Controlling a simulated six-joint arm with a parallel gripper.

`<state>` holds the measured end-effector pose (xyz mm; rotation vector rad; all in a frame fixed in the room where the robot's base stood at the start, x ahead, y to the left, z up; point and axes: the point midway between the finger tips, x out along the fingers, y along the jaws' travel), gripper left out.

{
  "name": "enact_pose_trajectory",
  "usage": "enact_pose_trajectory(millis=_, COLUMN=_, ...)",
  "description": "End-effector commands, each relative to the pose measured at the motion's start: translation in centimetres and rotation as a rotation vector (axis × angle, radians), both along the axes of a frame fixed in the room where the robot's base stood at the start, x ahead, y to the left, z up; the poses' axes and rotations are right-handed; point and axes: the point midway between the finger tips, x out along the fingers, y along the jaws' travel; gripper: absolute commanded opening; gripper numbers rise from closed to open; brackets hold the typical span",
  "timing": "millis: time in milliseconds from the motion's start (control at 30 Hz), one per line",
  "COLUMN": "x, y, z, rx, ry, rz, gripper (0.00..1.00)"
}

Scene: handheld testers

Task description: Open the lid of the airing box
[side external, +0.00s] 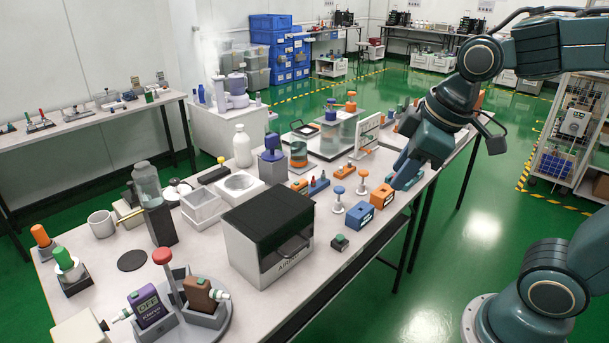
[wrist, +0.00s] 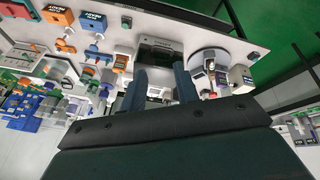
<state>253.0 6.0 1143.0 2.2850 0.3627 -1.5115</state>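The lid lies closed on top. In the wrist view the airing box (wrist: 160,50) shows beyond my fingers, in the upper middle. My gripper (side external: 404,172) is to the right of the box in the side view, above the table's right part and apart from the box. In the wrist view the two fingers of my gripper (wrist: 161,84) stand apart with nothing between them.
Blue and orange blocks (side external: 360,216) and stamp-like testers (side external: 338,199) stand right of the box. A white square tray (side external: 203,206) stands to its left. A small dark block with a green button (side external: 339,242) sits near the table edge.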

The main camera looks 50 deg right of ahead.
Motion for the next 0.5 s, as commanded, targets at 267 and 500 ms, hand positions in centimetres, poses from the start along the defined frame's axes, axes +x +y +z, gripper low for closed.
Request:
enact_pose_trajectory(millis=267, x=-4.8, y=-0.4, z=0.5, rx=0.116, ry=-0.060, rz=-0.260, gripper=0.31)
enact_pose_trajectory(millis=500, x=-7.1, y=-0.6, z=0.2, rx=0.182, ry=-0.085, rz=-0.398, gripper=0.31)
